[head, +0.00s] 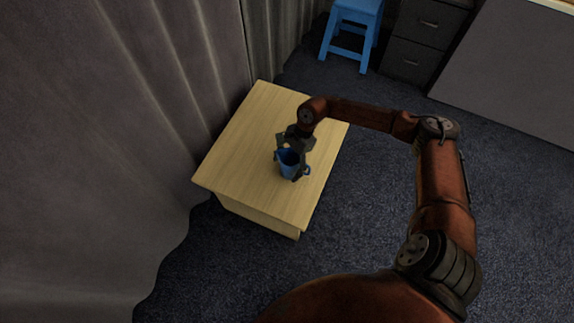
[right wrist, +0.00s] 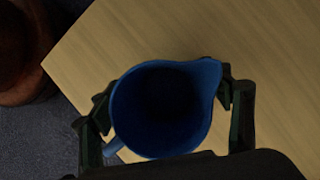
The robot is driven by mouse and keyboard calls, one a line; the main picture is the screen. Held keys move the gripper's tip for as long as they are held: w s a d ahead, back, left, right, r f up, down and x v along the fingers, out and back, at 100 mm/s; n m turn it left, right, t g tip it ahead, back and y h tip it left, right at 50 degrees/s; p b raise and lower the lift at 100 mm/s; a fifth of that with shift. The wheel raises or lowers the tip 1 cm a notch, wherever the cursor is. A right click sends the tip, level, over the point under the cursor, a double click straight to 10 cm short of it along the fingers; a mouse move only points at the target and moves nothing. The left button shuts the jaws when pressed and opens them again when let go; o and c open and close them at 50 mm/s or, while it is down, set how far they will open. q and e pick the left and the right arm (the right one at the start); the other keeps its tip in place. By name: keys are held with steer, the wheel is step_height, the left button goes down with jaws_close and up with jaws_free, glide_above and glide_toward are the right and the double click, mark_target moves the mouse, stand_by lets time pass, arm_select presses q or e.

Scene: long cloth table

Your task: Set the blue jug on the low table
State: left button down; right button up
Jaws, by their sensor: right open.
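The blue jug (head: 287,164) stands upright on the low table (head: 245,135), which has a pale wood top. In the right wrist view the jug (right wrist: 160,110) shows from above, with its spout to the upper right and its handle to the lower left. My right gripper (head: 296,158) is open around the jug, with one finger on each side; whether the fingers touch it I cannot tell. The fingers also show in the right wrist view (right wrist: 168,108). The low table's top (right wrist: 270,60) fills much of that view. My left gripper is not in view.
A grey curtain (head: 120,130) hangs close along the table's left side. A blue stool (head: 352,28) and a dark drawer cabinet (head: 424,38) stand at the back. The dark carpet (head: 380,185) right of the table is clear below my arm.

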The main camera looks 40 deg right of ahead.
mark_target(293, 152)
steer(key=shift+r, duration=0.2)
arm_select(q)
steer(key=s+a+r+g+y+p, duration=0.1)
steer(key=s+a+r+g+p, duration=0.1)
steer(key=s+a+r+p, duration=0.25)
arm_select(e)
steer(key=b+v, duration=0.1)
steer(key=v, duration=0.6)
steer(key=shift+r, duration=0.25)
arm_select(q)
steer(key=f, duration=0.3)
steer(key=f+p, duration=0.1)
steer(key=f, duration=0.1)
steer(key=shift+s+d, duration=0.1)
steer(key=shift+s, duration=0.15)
arm_select(e)
steer(key=v, duration=0.4)
steer(key=shift+d+r, duration=0.15)
